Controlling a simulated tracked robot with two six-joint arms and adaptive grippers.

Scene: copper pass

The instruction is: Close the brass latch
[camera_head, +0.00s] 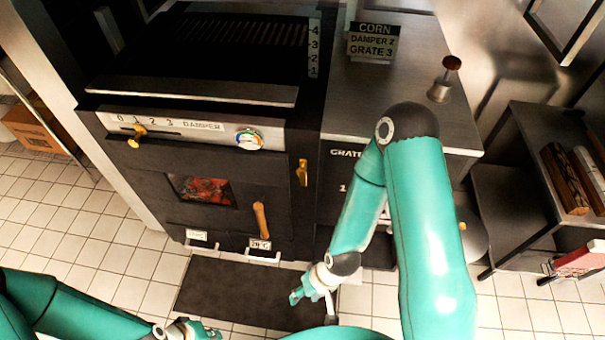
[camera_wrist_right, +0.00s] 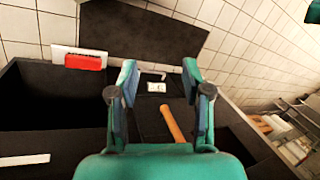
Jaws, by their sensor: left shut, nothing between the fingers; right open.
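The brass latch (camera_head: 302,173) is a small upright brass piece on the dark oven front, right of the oven door (camera_head: 165,200). I cannot make out the latch in the right wrist view. The door has a glowing window (camera_head: 203,190) and a wooden handle (camera_head: 261,220), which also shows beyond my fingers in the right wrist view (camera_wrist_right: 174,124). My right gripper (camera_head: 306,288) is open and empty, low in front of the oven and apart from the latch. Its fingers frame the lower part of the right wrist view (camera_wrist_right: 162,88). My left gripper (camera_head: 205,330) is shut and empty at the bottom edge.
A dark mat (camera_head: 245,293) lies on the tiled floor before the oven. A damper slider (camera_head: 134,136) and a dial (camera_head: 249,139) sit above the door. A steel counter with a corn sign (camera_head: 371,42) stands right. A shelf with logs (camera_head: 572,178) is further right.

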